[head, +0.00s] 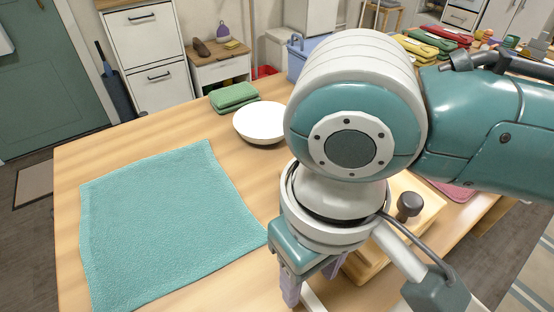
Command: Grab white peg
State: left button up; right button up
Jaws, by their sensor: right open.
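I cannot make out a white peg in the head view; my right arm covers much of the table's right half. My right gripper (296,290) points down at the bottom edge of the view, right of the teal cloth, with its jaws open. The fingertips are partly cut off by the frame edge. A pale strip shows beside the fingers, but I cannot tell what it is. A wooden box or board (422,226) with a dark round knob (409,204) lies partly hidden behind my right wrist. My left gripper is not in view.
A teal cloth (160,225) lies flat on the wooden table (75,160). A white bowl (261,121), a folded green cloth (233,96) and a blue basket (300,58) are toward the back. Folded coloured cloths (440,40) lie at the back right. Bare table surrounds the teal cloth.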

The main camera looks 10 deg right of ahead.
aim_at(307, 293)
jog(key=shift+a+f, duration=0.1)
jog(key=shift+f, duration=1.45)
grip_shut()
